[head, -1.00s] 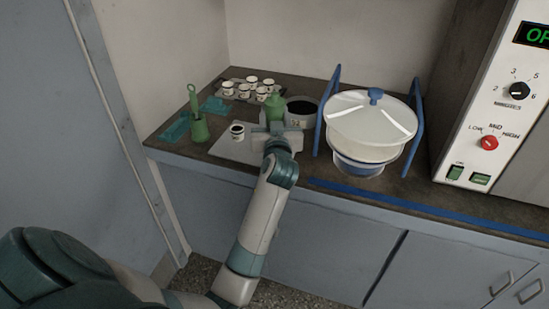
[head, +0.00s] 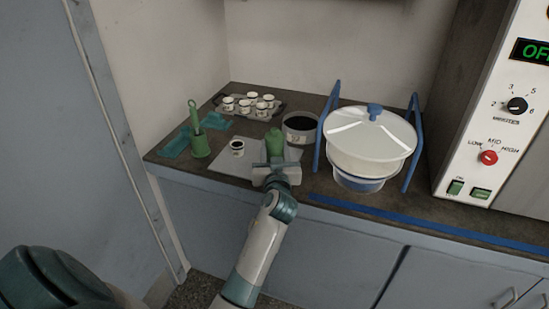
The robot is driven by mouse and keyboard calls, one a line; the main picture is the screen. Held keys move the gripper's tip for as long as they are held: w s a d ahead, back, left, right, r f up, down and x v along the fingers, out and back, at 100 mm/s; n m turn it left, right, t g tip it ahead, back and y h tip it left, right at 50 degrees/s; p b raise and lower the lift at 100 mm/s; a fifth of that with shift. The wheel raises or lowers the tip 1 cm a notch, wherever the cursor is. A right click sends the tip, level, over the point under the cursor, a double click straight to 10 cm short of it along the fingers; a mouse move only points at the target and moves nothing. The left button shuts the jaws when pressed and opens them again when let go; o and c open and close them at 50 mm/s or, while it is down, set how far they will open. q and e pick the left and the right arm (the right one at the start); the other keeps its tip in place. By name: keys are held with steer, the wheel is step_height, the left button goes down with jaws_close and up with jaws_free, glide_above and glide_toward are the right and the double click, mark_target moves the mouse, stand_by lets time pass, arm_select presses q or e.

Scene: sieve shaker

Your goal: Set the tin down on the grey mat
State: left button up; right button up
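A small white tin (head: 237,148) with dark contents stands upright on the pale grey mat (head: 226,166), towards its back left. My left gripper (head: 275,163) is over the right part of the mat, to the right of this tin and apart from it. A green bottle-shaped object (head: 274,143) rises at the gripper's far side and appears held between its fingers. The gripper hides its lower part, so I cannot tell whether it touches the mat. My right gripper is not in view.
A tray (head: 279,106) with several white cups stands behind. A grey pot (head: 299,137) of dark contents is behind right, next to the blue-framed sieve with a white lid (head: 350,145).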

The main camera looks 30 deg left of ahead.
arm_select(q)
steer(key=shift+f, duration=1.85)
steer(key=o, duration=1.1)
steer(key=shift+f, duration=0.1)
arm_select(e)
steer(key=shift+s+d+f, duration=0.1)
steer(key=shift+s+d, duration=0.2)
